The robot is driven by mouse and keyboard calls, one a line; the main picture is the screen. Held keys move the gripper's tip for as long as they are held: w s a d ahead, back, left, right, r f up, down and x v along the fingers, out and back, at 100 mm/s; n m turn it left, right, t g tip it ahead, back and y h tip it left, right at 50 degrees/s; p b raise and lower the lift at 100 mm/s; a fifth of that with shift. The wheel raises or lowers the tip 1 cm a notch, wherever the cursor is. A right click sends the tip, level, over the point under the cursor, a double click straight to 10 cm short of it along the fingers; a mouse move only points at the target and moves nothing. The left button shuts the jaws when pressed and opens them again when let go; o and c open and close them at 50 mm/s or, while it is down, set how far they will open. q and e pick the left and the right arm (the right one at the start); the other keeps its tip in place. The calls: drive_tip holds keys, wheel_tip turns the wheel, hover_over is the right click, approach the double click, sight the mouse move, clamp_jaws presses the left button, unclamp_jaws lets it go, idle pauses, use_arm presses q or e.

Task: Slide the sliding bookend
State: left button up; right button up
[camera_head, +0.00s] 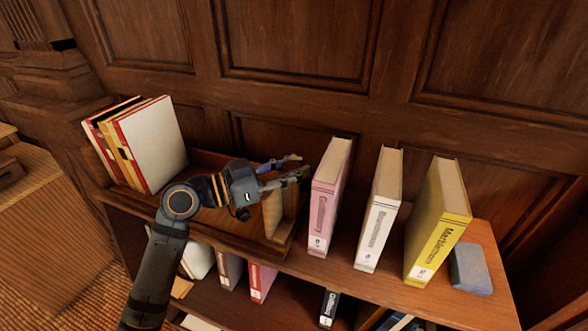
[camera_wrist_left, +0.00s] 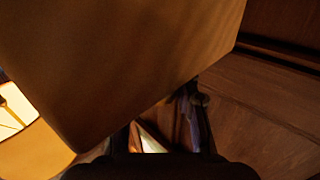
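The sliding bookend (camera_head: 273,214) is a light wooden upright at the right end of a wooden tray or rack (camera_head: 222,229) on top of the bookcase. My left gripper (camera_head: 303,165) reaches in from the left, above and behind the bookend, with its fingers pointing right and a gap between them. It looks empty. It hides part of the bookend, and I cannot tell whether they touch. In the left wrist view, a large tan board, apparently the bookend (camera_wrist_left: 120,60), fills the upper left, and dark fingers show below it. My right gripper is not in view.
Several books (camera_head: 155,143) lean at the rack's left end. A pink book (camera_head: 325,200), a white book (camera_head: 379,210) and a yellow book (camera_head: 438,225) stand right of the rack. A small blue-grey block (camera_head: 470,269) lies farther right. A panelled wall (camera_head: 300,40) stands behind.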

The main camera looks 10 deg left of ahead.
use_arm(q)
drive_tip(key=shift+o, duration=1.1)
drive_tip(key=shift+s+f, duration=0.1)
drive_tip(key=shift+o, duration=1.2)
drive_tip(key=shift+s, duration=0.15)
drive_tip(key=shift+o, duration=0.4)
drive_tip(key=shift+r, duration=0.2)
wheel_tip(320, 180, up, 10)
drive_tip(key=shift+f, duration=0.1)
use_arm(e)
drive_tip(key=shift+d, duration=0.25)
